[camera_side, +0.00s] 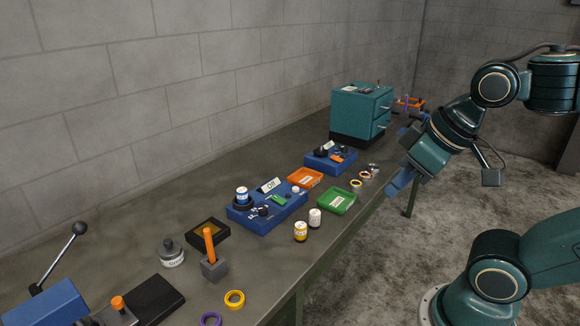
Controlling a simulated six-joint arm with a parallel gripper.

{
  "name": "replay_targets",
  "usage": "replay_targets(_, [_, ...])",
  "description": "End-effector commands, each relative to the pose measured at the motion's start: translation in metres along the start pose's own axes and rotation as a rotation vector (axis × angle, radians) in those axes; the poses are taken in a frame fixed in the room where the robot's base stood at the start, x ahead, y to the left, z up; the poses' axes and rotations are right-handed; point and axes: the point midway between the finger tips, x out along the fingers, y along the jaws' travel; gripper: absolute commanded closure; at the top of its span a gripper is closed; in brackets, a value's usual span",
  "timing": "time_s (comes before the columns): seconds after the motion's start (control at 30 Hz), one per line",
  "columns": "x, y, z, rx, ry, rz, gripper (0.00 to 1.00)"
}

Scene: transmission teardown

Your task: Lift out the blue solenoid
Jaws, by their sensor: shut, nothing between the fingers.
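A small white and blue cylinder (242,193), which looks like the blue solenoid, stands upright at the left end of the blue block (270,217) on the bench. A dark ring or base shows around its foot; I cannot tell how deep it sits. My gripper (391,190) is shut and empty, in the air by the bench's front edge. It is well to the right of the blue block and apart from it.
A green tray (337,204) and an orange tray (305,176) lie right of the block. Yellow (300,231) and white (315,218) cylinders stand in front. A second blue block (330,160) and a teal cabinet (360,112) are farther back.

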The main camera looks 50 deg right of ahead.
Motion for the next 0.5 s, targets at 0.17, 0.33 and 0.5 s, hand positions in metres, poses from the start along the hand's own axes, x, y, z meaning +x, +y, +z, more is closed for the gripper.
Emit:
replay_targets(0.17, [-0.0001, 0.0000, -0.0003, 0.000, 0.000, 0.000, 1.00])
replay_targets(0.33, [-0.0001, 0.0001, -0.0005, 0.000, 0.000, 0.000, 1.00])
replay_targets(0.5, [-0.0001, 0.0001, -0.0005, 0.000, 0.000, 0.000, 0.76])
